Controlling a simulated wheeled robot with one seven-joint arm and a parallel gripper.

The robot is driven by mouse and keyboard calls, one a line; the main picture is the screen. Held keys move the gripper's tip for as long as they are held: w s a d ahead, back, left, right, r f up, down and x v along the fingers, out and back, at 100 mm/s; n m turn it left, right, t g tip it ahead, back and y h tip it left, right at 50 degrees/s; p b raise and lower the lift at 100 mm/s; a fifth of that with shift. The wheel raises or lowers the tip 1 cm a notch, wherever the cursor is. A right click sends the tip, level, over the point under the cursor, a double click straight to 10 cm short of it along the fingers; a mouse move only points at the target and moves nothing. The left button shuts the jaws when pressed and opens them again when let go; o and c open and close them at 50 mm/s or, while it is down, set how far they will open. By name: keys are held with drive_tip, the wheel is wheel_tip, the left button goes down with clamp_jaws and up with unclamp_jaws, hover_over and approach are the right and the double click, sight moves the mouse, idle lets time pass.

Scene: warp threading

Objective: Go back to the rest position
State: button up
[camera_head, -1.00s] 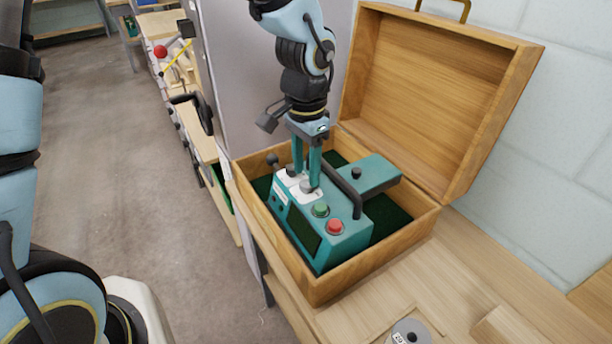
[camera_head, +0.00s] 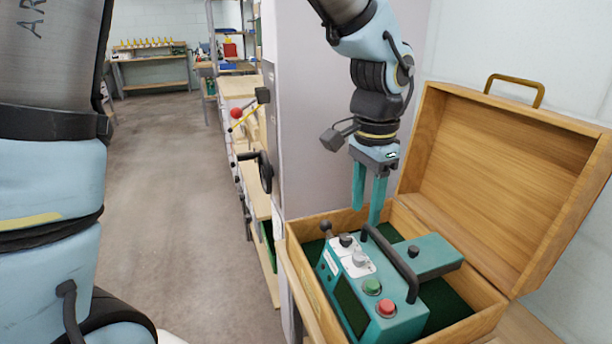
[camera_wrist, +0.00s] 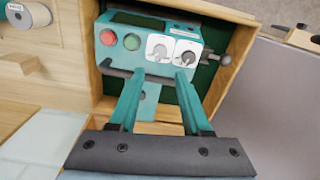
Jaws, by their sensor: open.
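My gripper (camera_head: 366,208) hangs above the back left part of an open wooden case (camera_head: 291,249). Its two teal fingers are apart with nothing between them. A teal control box (camera_head: 386,325) lies in the case, with a black handle, a green and a red button and two knobs on a white plate. In the wrist view the fingers (camera_wrist: 155,80) point towards the teal box (camera_wrist: 130,68), and their tips show just below its knobs and buttons. The fingers look clear of the box in the head view.
The case's open lid (camera_head: 500,170) rises close on the right of my arm. A grey panel (camera_head: 310,110) stands behind. Wooden benches (camera_head: 245,130) line the left, beside clear grey floor (camera_head: 170,220).

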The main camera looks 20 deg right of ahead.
drive_tip(key=w+a+f+n, duration=0.1)
drive_tip(key=w+a+n, duration=0.3)
drive_tip(key=w+a, duration=0.3)
drive_tip(key=w+a+f+n, duration=0.1)
drive_tip(key=w+a+n, duration=0.35)
drive_tip(key=a, duration=0.45)
drive_tip(key=w+a+f+n+t, duration=0.1)
drive_tip(key=a+n, duration=0.7)
drive_tip(key=a, duration=1.1)
drive_tip(key=shift+w+a+f+t, duration=0.2)
drive_tip(key=shift+a+f+t, duration=0.05)
drive_tip(key=shift+a+t, duration=0.05)
